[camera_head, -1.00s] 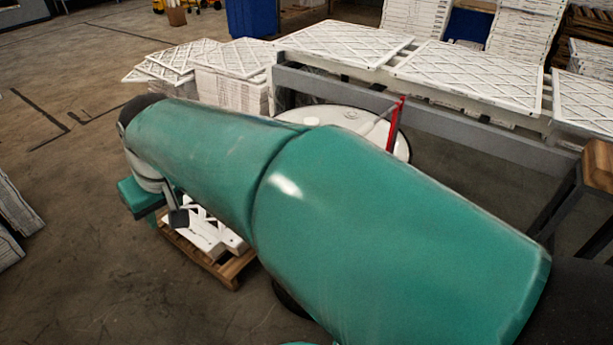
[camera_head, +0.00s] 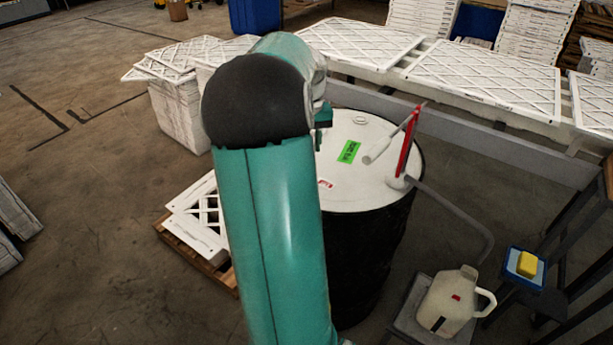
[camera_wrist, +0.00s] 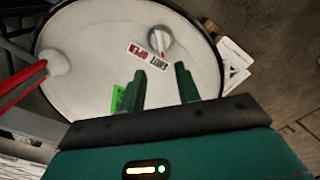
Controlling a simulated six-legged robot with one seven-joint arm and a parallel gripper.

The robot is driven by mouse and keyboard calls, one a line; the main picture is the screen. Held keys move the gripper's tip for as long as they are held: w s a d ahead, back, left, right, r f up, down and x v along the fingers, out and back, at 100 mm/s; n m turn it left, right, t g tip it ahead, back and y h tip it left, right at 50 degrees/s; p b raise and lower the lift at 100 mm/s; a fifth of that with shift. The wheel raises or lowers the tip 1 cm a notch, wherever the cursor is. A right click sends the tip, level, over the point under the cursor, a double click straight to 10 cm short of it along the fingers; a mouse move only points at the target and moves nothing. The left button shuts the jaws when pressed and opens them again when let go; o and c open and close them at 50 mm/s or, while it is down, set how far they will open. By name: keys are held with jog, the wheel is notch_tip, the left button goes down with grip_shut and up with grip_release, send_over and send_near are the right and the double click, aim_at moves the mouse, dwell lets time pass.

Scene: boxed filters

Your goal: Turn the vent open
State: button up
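The vent (camera_wrist: 160,40) is a small round grey-white knob on the white top of a drum (camera_wrist: 85,55). A red-and-white label reading SHUT and OPEN (camera_wrist: 150,58) lies beside it. My gripper (camera_wrist: 162,84) is open and empty, its two green fingers apart, with the vent beyond the fingertips in the wrist view. The knob's exact pointing direction is hard to tell. In the head view the black-sided drum (camera_head: 375,240) stands behind my arm. The label (camera_head: 325,184) shows there beside my arm, but I cannot make out the vent.
A red-handled pump (camera_head: 407,145) rises from the drum top, with a grey hose running to a jug (camera_head: 455,302). A green label (camera_head: 348,151) is on the lid. A filter rack (camera_head: 500,122) stands behind. A pallet (camera_head: 205,262) with filters lies left.

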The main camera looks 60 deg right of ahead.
notch_tip(320, 180, down, 12)
jog(key=shift+f, duration=0.1)
dwell(0.4)
grip_shut()
